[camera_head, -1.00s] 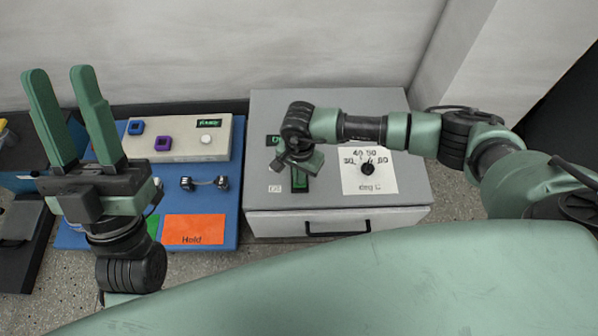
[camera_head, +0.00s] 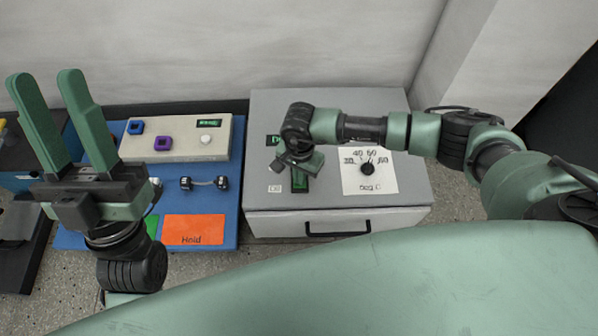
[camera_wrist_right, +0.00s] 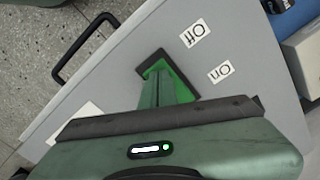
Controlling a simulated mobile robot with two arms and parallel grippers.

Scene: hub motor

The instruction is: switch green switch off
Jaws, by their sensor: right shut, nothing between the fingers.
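The green switch (camera_head: 299,186) is set in the top of the grey box (camera_head: 405,196), in a dark frame, partly hidden under my right gripper. My right gripper (camera_head: 300,168) points down at it, its fingers shut and empty. In the right wrist view its fingertips (camera_wrist_right: 166,88) are over or against the green switch (camera_wrist_right: 157,69); I cannot tell if they touch. An "Off" label (camera_wrist_right: 194,33) and an "On" label (camera_wrist_right: 221,72) lie beside the switch. The switch's position cannot be told. My left gripper (camera_head: 50,110) is open and empty, raised at the left.
A dial (camera_head: 367,168) marked in degrees is right of the switch. The box has a drawer with a black handle (camera_head: 338,229). To the left is a blue board (camera_head: 228,222) with a beige button panel (camera_head: 190,128) and an orange "Hold" area (camera_head: 194,230).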

